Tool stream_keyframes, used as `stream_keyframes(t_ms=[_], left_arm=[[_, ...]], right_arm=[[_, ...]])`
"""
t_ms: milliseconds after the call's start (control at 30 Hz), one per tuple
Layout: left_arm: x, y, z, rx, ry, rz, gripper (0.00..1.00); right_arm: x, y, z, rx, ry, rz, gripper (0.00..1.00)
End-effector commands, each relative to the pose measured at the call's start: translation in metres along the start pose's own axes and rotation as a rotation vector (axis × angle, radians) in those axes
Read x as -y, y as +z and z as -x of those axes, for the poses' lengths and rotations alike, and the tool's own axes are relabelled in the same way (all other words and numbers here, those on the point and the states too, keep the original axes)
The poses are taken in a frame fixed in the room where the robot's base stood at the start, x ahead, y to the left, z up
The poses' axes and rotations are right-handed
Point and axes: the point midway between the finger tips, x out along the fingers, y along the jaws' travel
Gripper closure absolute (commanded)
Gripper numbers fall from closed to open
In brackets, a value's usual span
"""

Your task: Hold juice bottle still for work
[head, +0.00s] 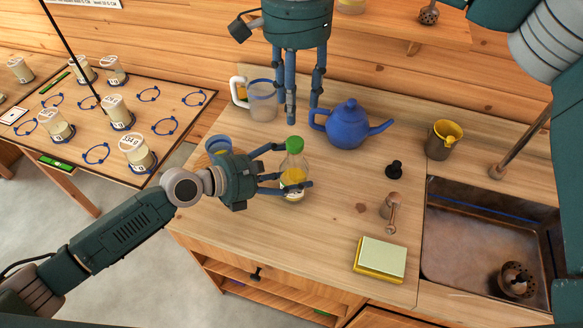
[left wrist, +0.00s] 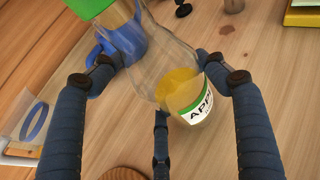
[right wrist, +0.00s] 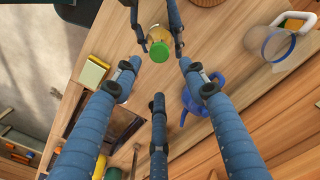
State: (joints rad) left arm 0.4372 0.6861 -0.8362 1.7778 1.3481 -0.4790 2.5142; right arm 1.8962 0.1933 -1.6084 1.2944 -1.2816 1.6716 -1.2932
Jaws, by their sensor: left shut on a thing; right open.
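The juice bottle (head: 293,172) is clear with a green cap, yellow juice inside and a label reading "APP". It stands upright on the wooden counter. My left gripper (head: 284,173) comes in from the left and is shut around the bottle's body. In the left wrist view the bottle (left wrist: 172,75) lies between the fingers. My right gripper (head: 302,105) hangs open and empty above the counter, behind the bottle. In the right wrist view, the green cap (right wrist: 159,52) shows beyond the open fingers, with my left fingers at both sides of the bottle.
A blue teapot (head: 347,127) stands right behind the bottle, near a clear jug (head: 262,98). A sponge (head: 381,257), a black stopper (head: 394,170) and a sink (head: 480,235) lie to the right. The counter front is mostly clear.

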Motion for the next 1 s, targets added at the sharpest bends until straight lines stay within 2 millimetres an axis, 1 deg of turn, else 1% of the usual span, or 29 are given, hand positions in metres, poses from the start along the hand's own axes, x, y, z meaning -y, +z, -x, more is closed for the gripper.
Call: stream_keyframes(t_ms=[33,267,500,633,800,1000], left_arm=[[-0.001,-0.001,0.0,-0.002,0.003,-0.003,0.69],[-0.001,-0.001,0.0,-0.002,0.003,-0.003,0.69],[-0.001,-0.001,0.0,-0.002,0.003,-0.003,0.69],[-0.002,-0.001,0.0,-0.002,0.003,-0.003,0.69],[-0.002,-0.001,0.0,-0.002,0.003,-0.003,0.69],[-0.002,-0.001,0.0,-0.002,0.003,-0.004,0.69]], right_arm=[[-0.001,0.0,-0.006,0.001,0.001,0.019,0.57],[-0.002,0.001,-0.03,0.004,0.002,0.033,0.57],[-0.002,0.001,-0.065,0.005,0.002,0.032,0.57],[-0.002,0.001,-0.081,0.005,0.002,0.031,0.57],[-0.002,0.001,-0.093,0.004,0.0,0.03,0.57],[-0.001,0.001,-0.098,0.003,0.0,0.03,0.57]])
